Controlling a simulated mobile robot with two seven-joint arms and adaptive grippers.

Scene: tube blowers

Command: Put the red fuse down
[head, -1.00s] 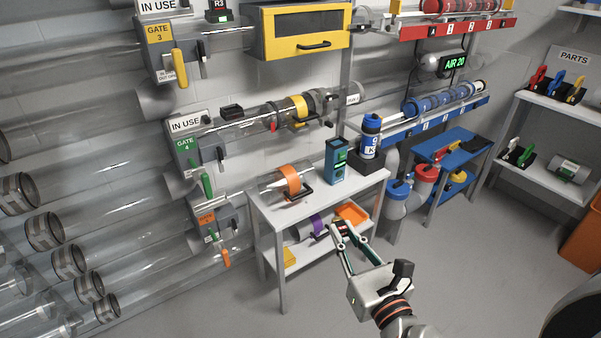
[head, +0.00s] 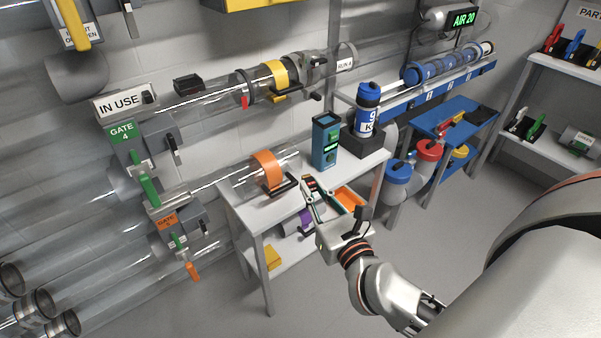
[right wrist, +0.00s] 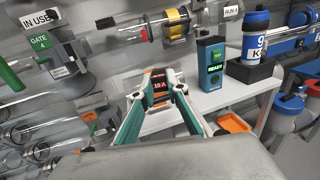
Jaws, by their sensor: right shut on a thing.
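My right gripper (head: 311,190) is shut on the red fuse (head: 310,183), at the front edge of the small white table (head: 244,204) in the head view. In the right wrist view the fuse (right wrist: 159,86) sits between the fingertips, with a label reading 10 A. It appears above the table top, but I cannot tell whether it touches it. Its lower part is hidden by the fingers. My left gripper is not in view.
On the table stand a clear tube with an orange band (head: 267,171), a teal device (head: 325,142) reading READY in the wrist view, and a blue bottle (head: 367,110) in a black holder. An orange tray (head: 349,197) lies on the lower shelf.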

